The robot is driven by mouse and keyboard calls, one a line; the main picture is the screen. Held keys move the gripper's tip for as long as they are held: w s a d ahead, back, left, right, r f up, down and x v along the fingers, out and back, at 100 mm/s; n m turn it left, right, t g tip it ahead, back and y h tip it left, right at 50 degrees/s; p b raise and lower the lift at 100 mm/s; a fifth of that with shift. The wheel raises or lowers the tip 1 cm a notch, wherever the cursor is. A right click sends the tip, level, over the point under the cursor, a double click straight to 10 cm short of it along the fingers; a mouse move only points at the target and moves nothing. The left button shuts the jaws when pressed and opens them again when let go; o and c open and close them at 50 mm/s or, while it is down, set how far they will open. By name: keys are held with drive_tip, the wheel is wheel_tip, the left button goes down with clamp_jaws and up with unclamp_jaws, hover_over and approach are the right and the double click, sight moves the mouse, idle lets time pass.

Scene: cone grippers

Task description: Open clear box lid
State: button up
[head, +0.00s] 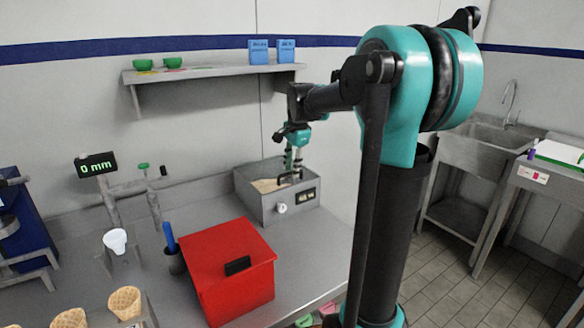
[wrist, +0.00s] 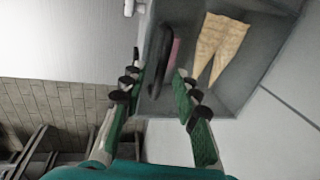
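The grey box (head: 268,208) stands at the back of the counter, with tan contents showing through its top. In the wrist view the box (wrist: 225,95) holds two tan cones (wrist: 218,45). A clear lid is hard to make out. A dark bar handle (wrist: 163,45) lies over the box, with a reddish strip beside it. My gripper (head: 291,172) is low over the box in the head view. In the wrist view my gripper (wrist: 160,75) is open, with one finger on each side of the handle's near part. I cannot tell whether either finger touches it.
A red box (head: 225,262) with a dark handle stands in front of the grey box. A blue-handled tool in a dark holder (head: 172,248) is to its left. A wall shelf (head: 210,72) hangs above. Cones (head: 125,302) stand at the front left.

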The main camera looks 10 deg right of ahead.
clamp_jaws()
drive_tip(key=w+a+r+g, duration=0.1)
drive_tip(key=w+r, duration=0.3)
drive_tip(key=r, duration=0.4)
drive_tip(key=shift+a+r, duration=0.4)
drive_tip(key=shift+c, duration=1)
unclamp_jaws()
drive_tip(key=shift+w+f, duration=0.1)
drive_tip(key=shift+w, duration=0.1)
drive_tip(key=shift+o, duration=1)
